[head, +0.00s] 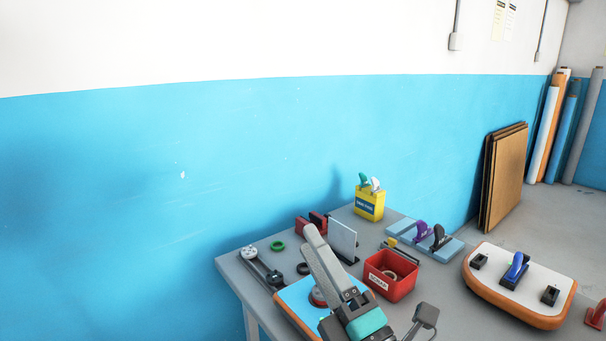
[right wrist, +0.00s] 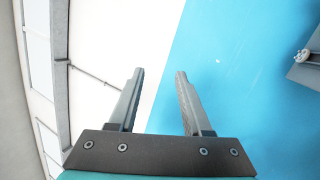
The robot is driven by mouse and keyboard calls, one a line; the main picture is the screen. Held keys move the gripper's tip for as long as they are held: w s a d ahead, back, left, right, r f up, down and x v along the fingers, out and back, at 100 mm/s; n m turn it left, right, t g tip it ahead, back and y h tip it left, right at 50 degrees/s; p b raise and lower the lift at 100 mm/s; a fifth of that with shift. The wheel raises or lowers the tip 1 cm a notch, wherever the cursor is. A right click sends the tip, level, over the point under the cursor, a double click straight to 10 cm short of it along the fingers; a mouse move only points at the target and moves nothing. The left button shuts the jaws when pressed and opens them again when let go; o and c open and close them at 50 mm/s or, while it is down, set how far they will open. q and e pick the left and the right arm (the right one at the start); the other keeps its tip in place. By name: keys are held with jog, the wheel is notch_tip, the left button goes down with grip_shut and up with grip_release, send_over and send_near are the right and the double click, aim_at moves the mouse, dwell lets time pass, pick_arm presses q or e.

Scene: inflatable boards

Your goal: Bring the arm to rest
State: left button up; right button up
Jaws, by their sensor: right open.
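My right gripper (head: 314,236) is in the lower middle of the head view, raised in front of the workbench (head: 236,268), with its grey fingers pointing up and to the left. In the right wrist view the right gripper (right wrist: 159,76) is open, its two fingers apart with nothing between them. Beyond the fingers are the white and blue wall and, at the right edge, a corner of the bench. The right gripper hides part of a blue board with an orange edge (head: 291,297). My left gripper is not in view.
A red bin (head: 391,287), a yellow box (head: 369,208), a blue rack (head: 447,249) and a white board with orange edge (head: 520,309) stand on the bench. A grey upright plate (head: 343,240) is close behind the right gripper. Brown panels (head: 505,180) lean at the back.

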jog(key=d+f+m+g+h, duration=0.2)
jog(key=d+f+m+h, duration=0.8)
jog(key=m, duration=0.3)
jog(key=s+d+f+m+g+h, duration=0.1)
jog(key=s+d+f+m+g, duration=0.15)
jog(key=f, duration=0.35)
jog(key=s+d+f+m+g+h, duration=0.2)
jog(key=s+f+m+g, duration=0.2)
jog(key=f, duration=0.2)
jog(key=s+f+m+g+y, duration=0.15)
jog(key=s+f+g, duration=0.25)
jog(key=s, duration=0.4)
jog(key=s+f+m+g, duration=0.3)
jog(key=s+f+g, duration=0.15)
jog(key=s, duration=0.25)
notch_tip(320, 180, down, 26)
jog(key=s+b, duration=0.2)
jog(key=b, duration=0.1)
jog(key=s+d+f+g+b, duration=0.2)
jog(key=s+f, duration=1.2)
jog(key=f, duration=0.1)
jog(key=shift+s+d+f+n, duration=0.2)
jog(key=shift+s+d+n, duration=0.05)
jog(key=shift+n, duration=0.15)
